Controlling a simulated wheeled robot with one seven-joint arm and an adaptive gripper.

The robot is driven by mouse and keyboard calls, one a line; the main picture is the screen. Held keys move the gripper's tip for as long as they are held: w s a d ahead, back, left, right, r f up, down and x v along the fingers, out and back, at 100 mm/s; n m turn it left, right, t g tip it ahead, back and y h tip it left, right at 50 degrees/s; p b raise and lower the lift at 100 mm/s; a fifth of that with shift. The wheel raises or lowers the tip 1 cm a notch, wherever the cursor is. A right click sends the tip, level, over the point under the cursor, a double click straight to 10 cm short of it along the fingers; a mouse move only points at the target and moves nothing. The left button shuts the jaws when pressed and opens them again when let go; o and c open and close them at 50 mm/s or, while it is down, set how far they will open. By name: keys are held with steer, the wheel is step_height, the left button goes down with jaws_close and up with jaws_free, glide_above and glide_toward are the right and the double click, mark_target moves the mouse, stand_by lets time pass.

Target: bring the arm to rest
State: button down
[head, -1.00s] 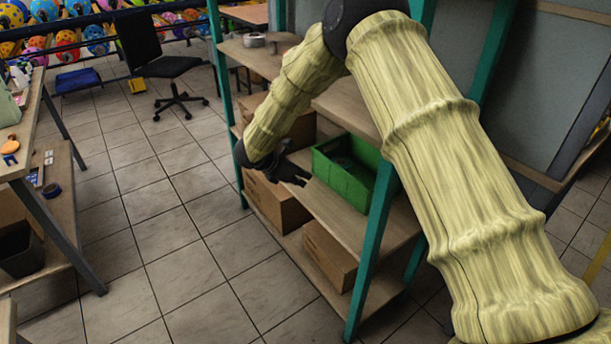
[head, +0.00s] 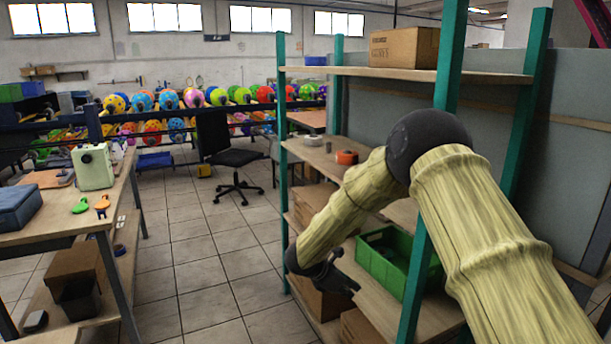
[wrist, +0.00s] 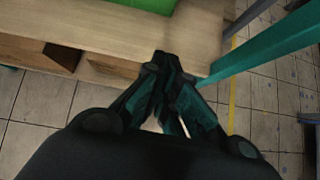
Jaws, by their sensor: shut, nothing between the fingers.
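My arm, in a pale yellow-green ribbed cover, reaches in from the lower right of the head view and bends down at a dark elbow. My gripper (head: 338,278) hangs at the front of the shelf rack, beside the green crate (head: 376,262). In the wrist view my gripper (wrist: 166,62) has its fingers together and holds nothing. The fingertips are over or just in front of the edge of a wooden shelf board (wrist: 190,35). I cannot tell whether they touch it. A corner of the green crate (wrist: 150,4) shows at the top of the wrist view.
The rack's teal post (wrist: 265,55) stands close right of my gripper in the wrist view. An orange tape roll (head: 347,157) and cardboard boxes (head: 402,47) are on the rack. A workbench (head: 60,210) stands left. Tiled floor (head: 215,275) between is clear.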

steer(key=s+d+f+n+t+y+p, duration=0.1)
steer(key=s+d+f+n+p, duration=0.15)
steer(key=s+f+n, duration=0.4)
steer(key=s+d+f+n+y+p, duration=0.15)
steer(key=s+d+f+n, duration=0.25)
steer(key=s+n, duration=0.6)
steer(key=s+d+f+n+t+y+p, duration=0.1)
steer(key=s+d+f+n+p, duration=0.3)
steer(key=n, duration=0.8)
steer(key=s+a+n+g+y+p, duration=0.1)
steer(key=s+n+g+y+p, duration=0.2)
steer(key=s+n, duration=1.7)
steer(key=s+f+g+y, duration=0.1)
steer(key=s+g, duration=0.1)
steer(key=s, duration=1.3)
steer(key=shift+n+g+y, duration=0.3)
steer(key=shift+n+y, duration=0.05)
